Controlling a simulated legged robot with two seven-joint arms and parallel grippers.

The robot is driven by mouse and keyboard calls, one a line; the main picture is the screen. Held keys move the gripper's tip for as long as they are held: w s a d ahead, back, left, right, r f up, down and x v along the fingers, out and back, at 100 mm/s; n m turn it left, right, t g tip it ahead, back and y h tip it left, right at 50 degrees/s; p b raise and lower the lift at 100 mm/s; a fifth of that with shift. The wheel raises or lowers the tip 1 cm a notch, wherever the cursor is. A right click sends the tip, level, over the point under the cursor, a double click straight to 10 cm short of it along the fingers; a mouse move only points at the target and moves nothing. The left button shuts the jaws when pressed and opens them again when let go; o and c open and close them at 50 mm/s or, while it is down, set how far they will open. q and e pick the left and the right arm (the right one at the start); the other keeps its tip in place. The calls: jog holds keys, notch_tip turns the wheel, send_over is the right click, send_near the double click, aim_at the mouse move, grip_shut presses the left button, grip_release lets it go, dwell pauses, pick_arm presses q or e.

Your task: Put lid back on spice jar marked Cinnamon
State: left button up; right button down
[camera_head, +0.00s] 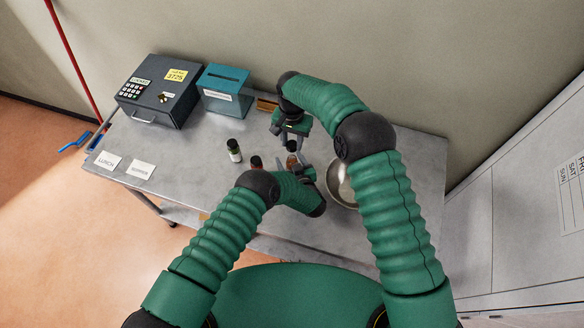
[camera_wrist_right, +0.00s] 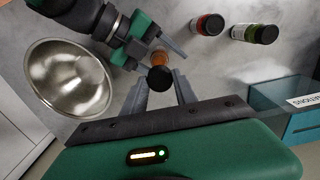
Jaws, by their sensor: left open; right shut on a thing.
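A small jar with orange-brown contents (camera_wrist_right: 160,59) stands on the grey table; it also shows in the head view (camera_head: 291,160). Its label is not readable. My right gripper (camera_head: 291,138) points down from above and is shut on a round black lid (camera_wrist_right: 160,79), directly over the jar's mouth. I cannot tell whether the lid touches the rim. My left gripper (camera_head: 303,170) is low beside the jar; in the right wrist view (camera_wrist_right: 156,52) its fingers are open around the jar.
A red-brown jar (camera_head: 256,162) and a green jar (camera_head: 234,151) stand left of it. A metal bowl (camera_head: 341,184) is close on the right. A teal slotted box (camera_head: 224,90), a dark keypad safe (camera_head: 160,92) and white cards (camera_head: 107,161) are further left.

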pick_arm(q)
jog(key=shift+s, duration=0.1)
grip_shut()
pick_arm(e)
jog(key=shift+s, duration=0.1)
dwell(0.3)
jog(key=shift+f, duration=2.4)
jog(key=shift+s+f, duration=0.1)
jog(key=shift+f, duration=0.8)
jog(key=shift+f, duration=0.55)
